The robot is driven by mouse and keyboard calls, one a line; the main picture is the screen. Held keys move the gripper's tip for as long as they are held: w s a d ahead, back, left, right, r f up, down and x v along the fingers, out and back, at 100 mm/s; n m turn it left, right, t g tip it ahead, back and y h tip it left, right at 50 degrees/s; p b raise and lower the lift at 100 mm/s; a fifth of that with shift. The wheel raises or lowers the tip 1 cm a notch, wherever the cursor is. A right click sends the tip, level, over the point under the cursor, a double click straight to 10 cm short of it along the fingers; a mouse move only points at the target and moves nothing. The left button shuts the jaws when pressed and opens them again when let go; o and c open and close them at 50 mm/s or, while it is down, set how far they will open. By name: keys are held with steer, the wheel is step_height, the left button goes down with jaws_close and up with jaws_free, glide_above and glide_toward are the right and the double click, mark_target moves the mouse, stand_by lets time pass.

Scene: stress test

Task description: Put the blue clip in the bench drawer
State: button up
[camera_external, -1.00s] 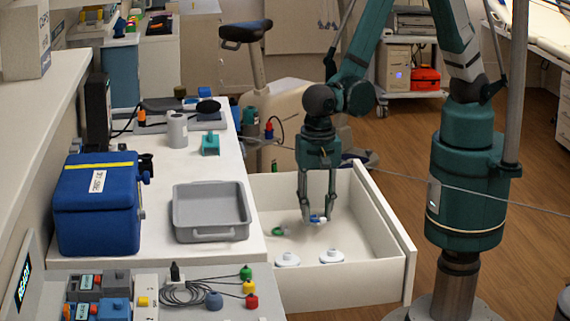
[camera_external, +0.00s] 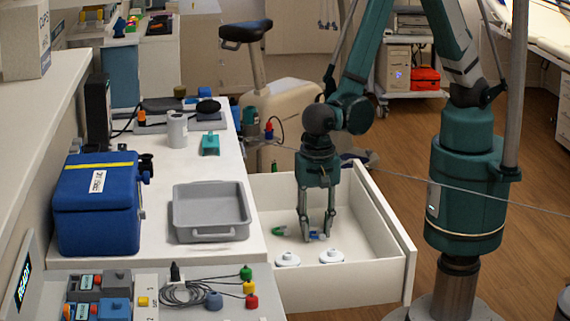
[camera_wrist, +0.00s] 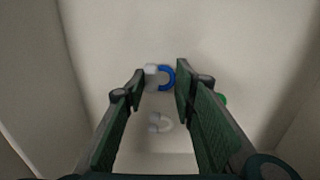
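The blue clip (camera_wrist: 168,77) is a small U shape with a pale end piece. In the wrist view it spans the gap between the fingertips of my gripper (camera_wrist: 161,72), which appears shut on it. In the external view my gripper (camera_external: 315,237) points straight down inside the open bench drawer (camera_external: 383,238), with the blue clip (camera_external: 314,236) low between its fingertips. The clip is close to the drawer floor; I cannot tell whether it touches it.
A green clip (camera_external: 279,231) lies in the drawer left of my gripper, and a pale U-shaped clip (camera_wrist: 161,122) shows in the wrist view. A grey tray (camera_external: 211,232) and blue box (camera_external: 98,207) stand on the bench.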

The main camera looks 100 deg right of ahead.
mark_target(316, 230)
steer(key=shift+f, duration=0.2)
steer(key=o, duration=0.6)
steer(key=shift+r, duration=0.15)
steer(key=shift+r+p, duration=1.45)
steer(key=shift+r, duration=4.6)
steer(key=shift+d, duration=0.1)
